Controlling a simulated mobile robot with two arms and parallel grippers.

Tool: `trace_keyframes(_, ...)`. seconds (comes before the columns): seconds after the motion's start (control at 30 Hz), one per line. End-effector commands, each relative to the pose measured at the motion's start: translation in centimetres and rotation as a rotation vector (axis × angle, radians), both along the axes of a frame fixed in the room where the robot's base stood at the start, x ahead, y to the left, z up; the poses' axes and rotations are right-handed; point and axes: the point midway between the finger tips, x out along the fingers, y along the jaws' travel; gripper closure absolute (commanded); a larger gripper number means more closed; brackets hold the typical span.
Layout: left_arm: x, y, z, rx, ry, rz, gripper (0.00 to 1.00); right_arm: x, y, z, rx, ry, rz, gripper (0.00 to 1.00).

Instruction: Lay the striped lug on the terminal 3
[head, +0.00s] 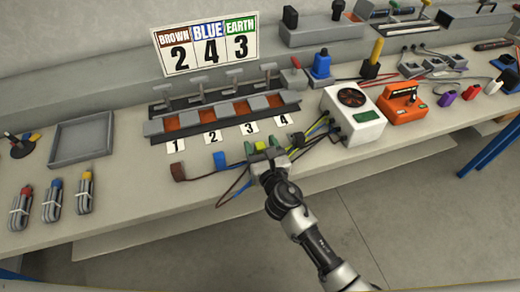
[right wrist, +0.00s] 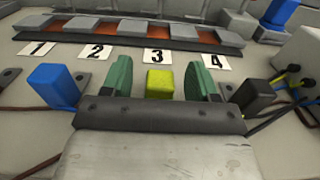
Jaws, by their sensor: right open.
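The striped lug (right wrist: 160,82) shows as a yellow-green block on the bench, in front of the number 3 label (right wrist: 157,57) in the right wrist view. My right gripper (right wrist: 160,78) is open, with one green finger pad on each side of the lug and a visible gap to each. In the head view the right gripper (head: 266,152) is low over the bench, in front of the terminal strip. Terminal 3 (head: 242,108) is the copper-coloured section behind label 3. My left gripper is not in view.
A blue lug (head: 219,160) and a brown lug (head: 178,171) lie to the left. A dark block (right wrist: 255,95) is close right of the gripper. A white fan box (head: 352,117) stands right of the strip. A sign (head: 205,44) reads brown 2, blue 4, earth 3.

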Motion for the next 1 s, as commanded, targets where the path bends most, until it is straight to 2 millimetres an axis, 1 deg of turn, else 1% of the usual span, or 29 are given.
trace_keyframes(0.13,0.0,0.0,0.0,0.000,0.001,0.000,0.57,0.0,0.0,0.0,0.000,0.000,0.000,0.40)
trace_keyframes(0.17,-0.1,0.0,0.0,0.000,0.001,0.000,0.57,0.0,0.0,0.0,0.000,0.001,0.000,0.44)
trace_keyframes(0.4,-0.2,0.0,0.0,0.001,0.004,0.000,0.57,0.0,0.0,0.0,0.000,0.001,0.000,0.80)
trace_keyframes(0.5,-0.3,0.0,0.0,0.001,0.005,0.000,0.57,-0.1,0.0,0.0,0.000,0.001,0.000,0.93)
trace_keyframes(0.77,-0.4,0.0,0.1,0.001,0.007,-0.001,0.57,0.0,0.0,0.2,-0.001,0.000,0.000,0.94)
trace_keyframes(0.87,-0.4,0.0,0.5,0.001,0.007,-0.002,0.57,0.0,-0.1,0.8,-0.002,-0.002,0.000,0.94)
trace_keyframes(1.0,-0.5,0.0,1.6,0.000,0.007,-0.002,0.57,0.0,-0.1,2.4,-0.003,-0.002,0.001,0.94)
